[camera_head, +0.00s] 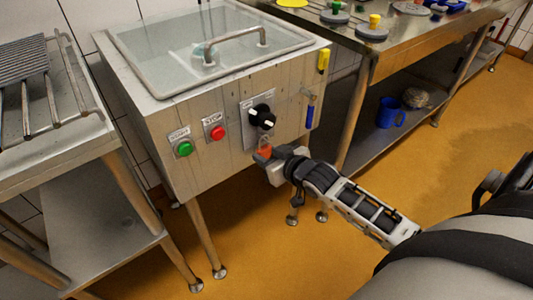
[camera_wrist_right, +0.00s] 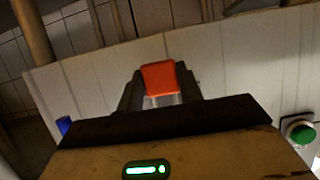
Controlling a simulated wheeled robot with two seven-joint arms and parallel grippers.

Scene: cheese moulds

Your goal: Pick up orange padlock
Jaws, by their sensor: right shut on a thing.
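The orange padlock (camera_head: 264,153) is at the front of the steel machine, just below the black rotary switch (camera_head: 262,116). My right gripper (camera_head: 273,158) reaches it from the right and is shut on it. In the right wrist view the orange padlock (camera_wrist_right: 159,79) sits between the two dark fingers of the right gripper (camera_wrist_right: 160,90), with the machine's front panel behind it. A thin shackle shows above the padlock in the head view; I cannot tell whether it is still hooked to the switch. My left gripper is not in view.
The machine (camera_head: 205,150) has a green button (camera_head: 183,148), a red stop button (camera_head: 217,132) and a glass lid (camera_head: 210,45). A yellow padlock (camera_head: 323,60) and a blue one (camera_head: 310,116) hang to the right. A steel table with a blue mug (camera_head: 388,112) on its shelf stands right.

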